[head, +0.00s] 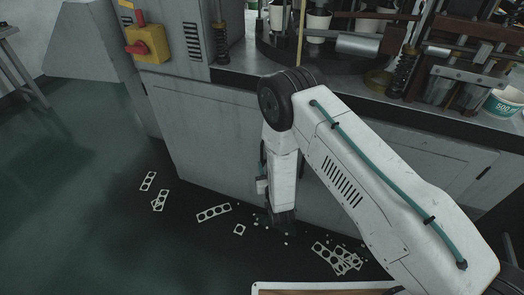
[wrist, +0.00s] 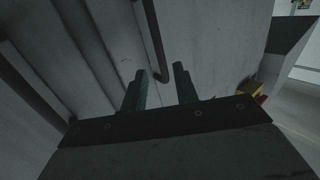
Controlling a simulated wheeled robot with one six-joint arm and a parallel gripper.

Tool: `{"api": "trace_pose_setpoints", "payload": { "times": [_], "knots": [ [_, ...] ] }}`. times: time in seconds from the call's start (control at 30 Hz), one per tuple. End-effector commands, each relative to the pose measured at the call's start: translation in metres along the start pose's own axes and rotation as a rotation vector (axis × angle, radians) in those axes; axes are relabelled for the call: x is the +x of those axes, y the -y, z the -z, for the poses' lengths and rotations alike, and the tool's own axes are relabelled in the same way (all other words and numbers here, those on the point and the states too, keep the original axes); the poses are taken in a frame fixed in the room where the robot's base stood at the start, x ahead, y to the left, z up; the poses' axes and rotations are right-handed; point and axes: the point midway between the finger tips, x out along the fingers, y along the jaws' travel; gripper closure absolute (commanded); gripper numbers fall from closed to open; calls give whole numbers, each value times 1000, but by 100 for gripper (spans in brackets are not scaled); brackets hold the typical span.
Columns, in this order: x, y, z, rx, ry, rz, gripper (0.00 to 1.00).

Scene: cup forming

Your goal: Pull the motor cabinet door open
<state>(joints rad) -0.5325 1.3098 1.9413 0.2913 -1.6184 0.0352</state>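The cabinet door (head: 205,130) is a large grey panel on the machine's base, apparently closed; my arm covers part of it in the head view. A dark bar handle (wrist: 153,38) runs down a pale grey panel in the wrist view, with its bent lower end between my fingertips. I cannot tell whether either finger touches the handle. In the head view my gripper (head: 283,222) points down low in front of the cabinet, its fingers too dark to make out.
Flat punched offcuts (head: 213,213) and small scraps lie on the dark green floor. A yellow box with a red switch (head: 146,43) is on the machine's left side. Cups and tooling stand on the machine top (head: 240,70). The floor at left is open.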

Motion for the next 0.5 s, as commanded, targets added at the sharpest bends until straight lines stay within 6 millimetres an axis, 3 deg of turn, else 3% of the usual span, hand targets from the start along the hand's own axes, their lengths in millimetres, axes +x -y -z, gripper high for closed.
{"api": "trace_pose_setpoints", "payload": {
  "times": [0.17,0.5],
  "knots": [
    [10,0,14,2,-62,-1,70],
    [62,0,16,2,-60,-1,70]
  ]
}}
